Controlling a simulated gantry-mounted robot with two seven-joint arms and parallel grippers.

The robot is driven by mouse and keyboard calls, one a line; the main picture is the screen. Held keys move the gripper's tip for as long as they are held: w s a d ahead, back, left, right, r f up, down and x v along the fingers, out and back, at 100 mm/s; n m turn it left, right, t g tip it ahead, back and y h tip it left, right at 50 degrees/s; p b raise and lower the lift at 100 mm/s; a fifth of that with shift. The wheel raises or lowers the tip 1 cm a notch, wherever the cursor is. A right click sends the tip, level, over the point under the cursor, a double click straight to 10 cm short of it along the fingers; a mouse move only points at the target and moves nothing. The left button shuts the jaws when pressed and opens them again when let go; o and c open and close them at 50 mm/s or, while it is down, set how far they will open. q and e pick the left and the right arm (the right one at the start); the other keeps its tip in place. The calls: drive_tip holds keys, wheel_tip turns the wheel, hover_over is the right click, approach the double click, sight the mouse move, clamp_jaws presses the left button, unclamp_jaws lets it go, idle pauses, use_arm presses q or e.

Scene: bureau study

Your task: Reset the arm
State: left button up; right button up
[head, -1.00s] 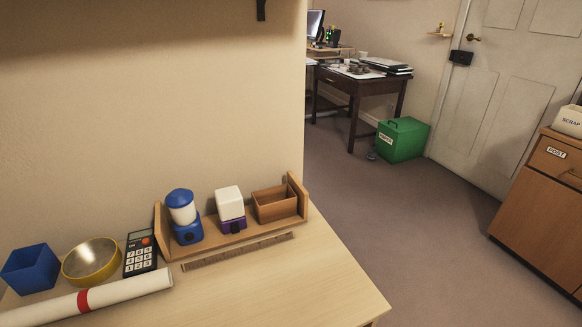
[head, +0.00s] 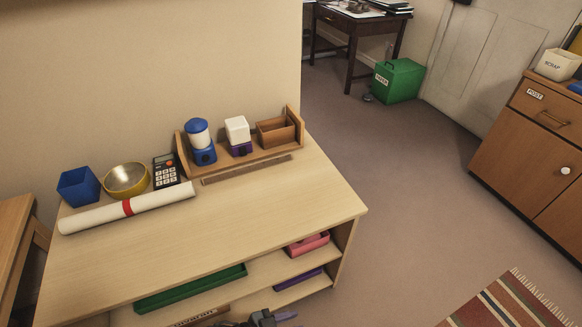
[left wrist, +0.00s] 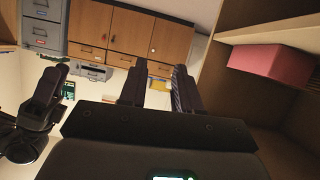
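My left gripper (head: 276,317) shows partly at the bottom edge of the head view, in front of the low shelf unit, with a greyish finger pointing right. In the left wrist view its two dark fingers (left wrist: 159,90) stand apart with an empty gap between them. A dark jointed shape (left wrist: 45,105) at the left of that view looks like part of my right arm. No right gripper shows in the head view.
The shelf unit (head: 250,210) carries a white roll (head: 95,216), blue box (head: 78,187), bowl (head: 126,179), calculator (head: 166,171) and wooden rack (head: 225,158). A pink tray (head: 308,243) sits inside, close right in the wrist view. Open floor (head: 400,200) lies right, before a brown cabinet (head: 530,150).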

use_arm(q)
drive_tip(key=s+a+r+n+t+y+p, duration=0.1)
drive_tip(key=s+a+r+n+y+p, duration=0.15)
drive_tip(key=r+p, duration=0.3)
drive_tip(key=s+a+r+n+t+y+p, duration=0.25)
drive_tip(key=s+r+p, duration=0.2)
drive_tip(key=r, duration=0.25)
drive_tip(key=s+a+r+n+g+y+p, duration=0.1)
drive_tip(key=s+a+r+n+g+y, duration=0.15)
drive_tip(key=a+r+y, duration=0.4)
drive_tip(key=s+a+r+n+g+y+p, duration=0.1)
drive_tip(key=s+a+r+n+g, duration=0.2)
drive_tip(key=a, duration=0.7)
drive_tip(key=w+p+v, duration=0.2)
drive_tip(key=p+v, duration=1)
drive_tip(key=w+r+p+v, duration=0.1)
drive_tip(key=w+p+v, duration=0.2)
drive_tip(key=p+v, duration=0.9)
drive_tip(key=w+r+p+v, duration=0.1)
drive_tip(key=w+p+v, duration=0.2)
drive_tip(key=p+v, duration=0.9)
drive_tip(key=shift+t+p, duration=0.3)
drive_tip(key=shift+p, duration=0.85)
use_arm(e)
wheel_tip(320, 180, up, 52)
drive_tip(key=shift+s+f, duration=0.25)
drive_tip(key=shift+s, duration=0.15)
